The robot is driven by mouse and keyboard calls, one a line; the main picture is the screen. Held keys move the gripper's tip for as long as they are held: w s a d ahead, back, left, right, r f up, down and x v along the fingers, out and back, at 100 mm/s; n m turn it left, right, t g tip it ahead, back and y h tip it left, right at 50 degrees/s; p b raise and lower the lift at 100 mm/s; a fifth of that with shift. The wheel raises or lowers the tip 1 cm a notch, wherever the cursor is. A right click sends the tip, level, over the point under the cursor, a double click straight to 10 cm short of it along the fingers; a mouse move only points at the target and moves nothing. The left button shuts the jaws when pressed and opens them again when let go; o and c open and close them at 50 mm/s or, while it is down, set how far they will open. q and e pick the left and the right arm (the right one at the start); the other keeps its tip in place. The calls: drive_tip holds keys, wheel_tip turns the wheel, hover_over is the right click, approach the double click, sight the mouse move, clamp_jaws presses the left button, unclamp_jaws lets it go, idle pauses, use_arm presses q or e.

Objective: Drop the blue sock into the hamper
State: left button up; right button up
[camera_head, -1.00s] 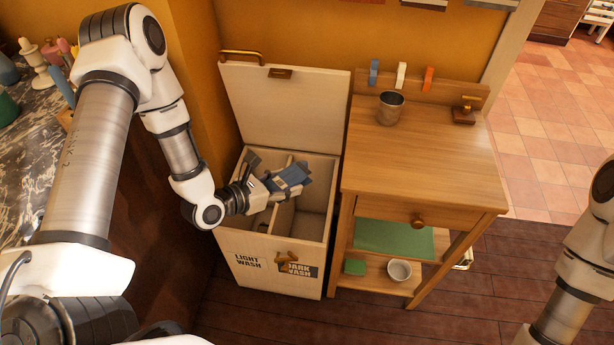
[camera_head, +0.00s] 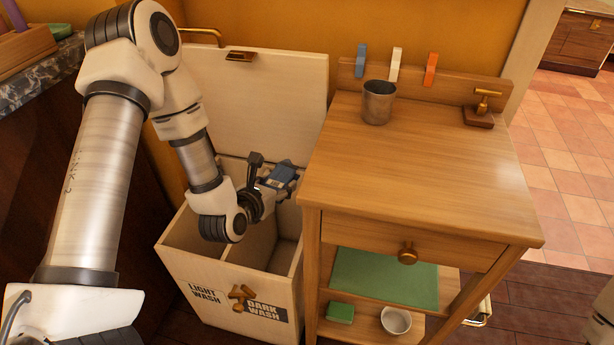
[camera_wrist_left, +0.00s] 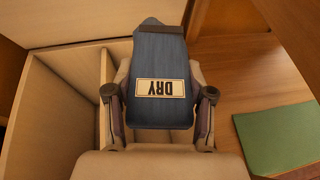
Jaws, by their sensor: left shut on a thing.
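The blue sock (camera_head: 283,174) has a pale tag reading "DRY" in the left wrist view (camera_wrist_left: 160,65). My left gripper (camera_head: 268,187) is shut on it, with a finger on either side of the sock in the left wrist view (camera_wrist_left: 160,96). The hamper (camera_head: 190,285) is a pale box with its lid (camera_head: 265,105) standing open against the wall. A divider splits it into two compartments, marked "LIGHT WASH" at left and "DARK WASH" at right. The gripper and sock are above the back right of the hamper, near the table. My right gripper is out of view.
A wooden table (camera_head: 420,165) stands close to the hamper's right side. It bears a metal cup (camera_head: 378,102) and several coloured pegs at the back.

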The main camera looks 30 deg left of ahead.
use_arm(q)
drive_tip(key=shift+w+d+f, duration=0.15)
drive_tip(key=shift+w+f, duration=0.05)
drive_tip(key=shift+w, duration=0.05)
drive_tip(key=shift+f+b, duration=0.3)
drive_tip(key=shift+b, duration=0.05)
wheel_tip(320, 180, down, 5)
drive_tip(key=b, duration=0.3)
drive_tip(key=shift+s, duration=0.15)
drive_tip(key=o, duration=1.2)
drive_tip(key=shift+r, duration=0.15)
